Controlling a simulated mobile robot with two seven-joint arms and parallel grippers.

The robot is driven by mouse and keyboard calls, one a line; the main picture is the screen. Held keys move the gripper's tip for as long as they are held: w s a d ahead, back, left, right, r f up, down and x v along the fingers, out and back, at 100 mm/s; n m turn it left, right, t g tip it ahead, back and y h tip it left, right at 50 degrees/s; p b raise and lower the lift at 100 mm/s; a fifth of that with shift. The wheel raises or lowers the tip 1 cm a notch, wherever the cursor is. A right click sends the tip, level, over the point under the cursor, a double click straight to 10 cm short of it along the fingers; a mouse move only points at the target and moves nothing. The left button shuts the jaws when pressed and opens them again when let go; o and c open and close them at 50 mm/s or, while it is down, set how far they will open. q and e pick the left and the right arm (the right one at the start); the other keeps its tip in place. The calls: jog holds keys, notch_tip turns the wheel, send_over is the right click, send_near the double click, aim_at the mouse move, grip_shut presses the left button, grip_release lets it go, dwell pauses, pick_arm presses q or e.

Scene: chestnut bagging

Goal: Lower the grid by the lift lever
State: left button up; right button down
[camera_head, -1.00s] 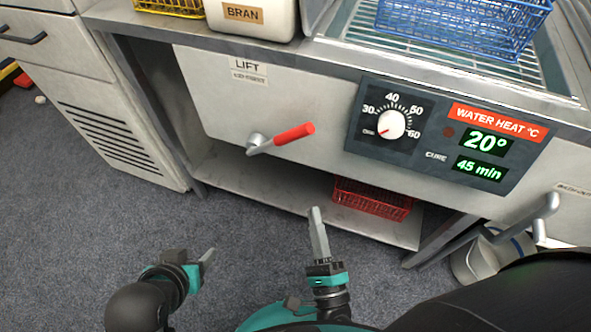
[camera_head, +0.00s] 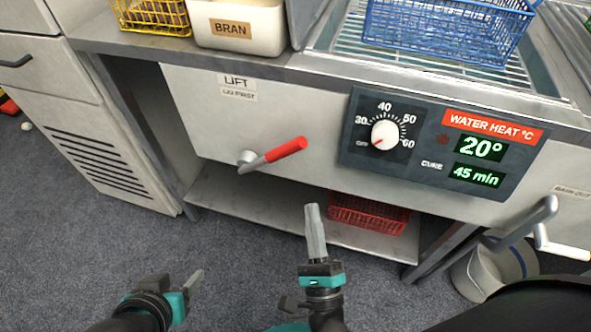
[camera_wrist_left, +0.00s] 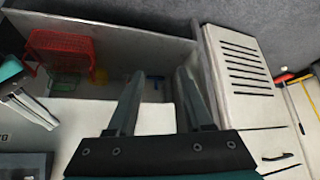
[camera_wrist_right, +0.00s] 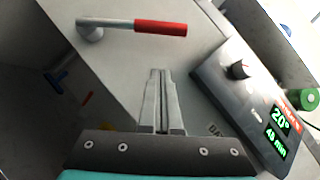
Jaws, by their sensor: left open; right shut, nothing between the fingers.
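The lift lever (camera_head: 273,155) has a red grip and a grey pivot on the front panel, under the LIFT label (camera_head: 238,87). Its grip points right and slightly up in the head view. In the right wrist view the lever (camera_wrist_right: 135,28) lies ahead of the fingertips, apart from them. My right gripper (camera_head: 314,212) is shut and empty, below and right of the lever. My left gripper (camera_head: 196,280) is open and empty, low at the left; its two parted fingers show in the left wrist view (camera_wrist_left: 160,80). The blue wire basket (camera_head: 445,35) stands on the grid (camera_head: 345,50) in the bath.
A control panel (camera_head: 440,145) with a dial reads 20° and 45 min. A red basket (camera_head: 368,212) sits on the lower shelf. A bucket (camera_head: 480,275) and a crank-like handle (camera_head: 540,212) are at the right. The BRAN bin (camera_head: 235,28) and yellow basket (camera_head: 152,14) stand on top.

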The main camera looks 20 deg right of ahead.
aim_at(271, 153)
pick_arm(q)
jog(key=shift+w+d+t+h, duration=0.3)
jog(key=shift+w+d+t, duration=0.2)
jog(key=shift+d, duration=0.1)
pick_arm(e)
jog(key=w+a+r, duration=0.1)
jog(key=w+r, duration=0.4)
jog(key=w, duration=0.2)
jog(key=shift+w, duration=0.35)
jog(key=shift+r, duration=0.1)
pick_arm(q)
jog(key=shift+s+a+f+g+p, duration=0.4)
jog(key=shift+s+a+f+g, duration=0.1)
jog(key=shift+a+f+g, duration=0.2)
pick_arm(e)
jog(key=shift+w+a+r+n, duration=0.1)
jog(key=shift+a+r+n, duration=0.1)
jog(key=shift+r+n, duration=0.15)
